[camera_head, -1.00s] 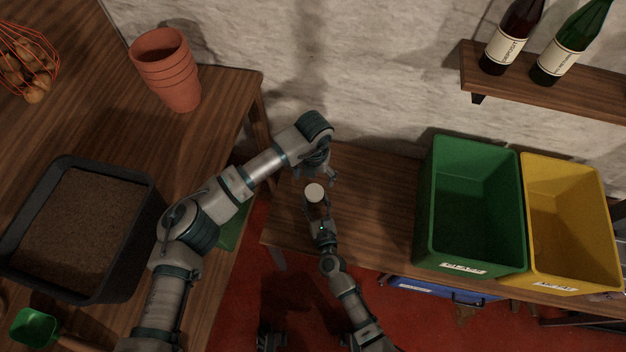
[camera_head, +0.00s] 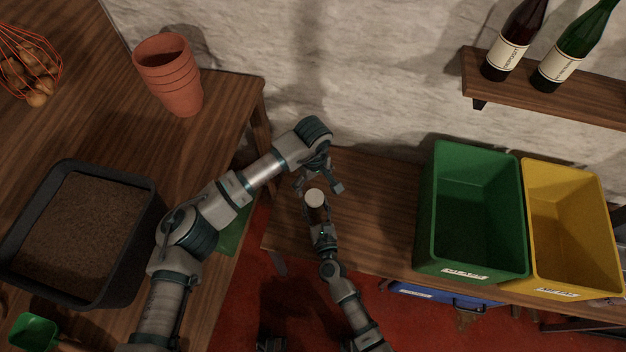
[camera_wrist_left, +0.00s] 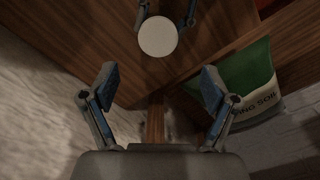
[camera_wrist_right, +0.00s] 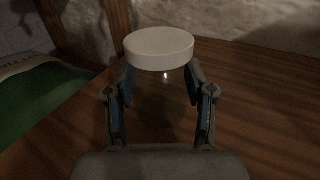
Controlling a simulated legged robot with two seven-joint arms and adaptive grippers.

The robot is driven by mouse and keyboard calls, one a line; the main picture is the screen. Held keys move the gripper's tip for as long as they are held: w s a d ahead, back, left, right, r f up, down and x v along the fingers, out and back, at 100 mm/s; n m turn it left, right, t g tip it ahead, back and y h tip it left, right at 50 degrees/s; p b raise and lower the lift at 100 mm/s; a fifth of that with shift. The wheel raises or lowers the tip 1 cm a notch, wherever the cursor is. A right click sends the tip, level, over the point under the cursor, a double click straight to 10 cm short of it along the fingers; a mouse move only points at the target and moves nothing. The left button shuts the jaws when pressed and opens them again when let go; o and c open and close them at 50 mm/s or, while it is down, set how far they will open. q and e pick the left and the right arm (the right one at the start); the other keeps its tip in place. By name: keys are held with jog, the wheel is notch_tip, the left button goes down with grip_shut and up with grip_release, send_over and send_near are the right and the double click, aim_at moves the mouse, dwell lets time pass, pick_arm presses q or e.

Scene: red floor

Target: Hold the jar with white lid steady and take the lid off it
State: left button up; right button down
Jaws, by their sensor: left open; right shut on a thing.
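The jar's white lid (camera_head: 315,198) shows near the middle of the head view, above the lower wooden table. It also shows in the left wrist view (camera_wrist_left: 158,36) as a white disc beyond the fingertips, and in the right wrist view (camera_wrist_right: 159,48) on top of the jar. My right gripper (camera_head: 319,217) is shut on the jar (camera_wrist_right: 160,95), below the lid; the jar looks dark and see-through and stands upright. My left gripper (camera_head: 321,187) is open and empty, just behind and above the lid, apart from it. Its two fingers (camera_wrist_left: 158,85) are spread wide.
A green bin (camera_head: 425,225) and a yellow bin (camera_head: 610,235) stand at the right of the lower table. Stacked terracotta pots (camera_head: 170,78) and a dark soil tray (camera_head: 150,215) stand on the left table. A green soil bag (camera_wrist_left: 245,72) lies below. Bottles (camera_head: 510,42) stand on the wall shelf.

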aim_at(313, 197)
pick_arm(q)
jog(key=shift+f+m, duration=0.3)
jog(key=shift+f, duration=0.3)
notch_tip(313, 197, down, 7)
jog(key=shift+r, duration=0.1)
jog(key=c, duration=1.2)
jog(key=shift+s+a+n, duration=0.1)
jog(key=shift+n, duration=1.5)
pick_arm(e)
jog(key=shift+d, duration=0.1)
pick_arm(q)
jog(key=o, duration=1.3)
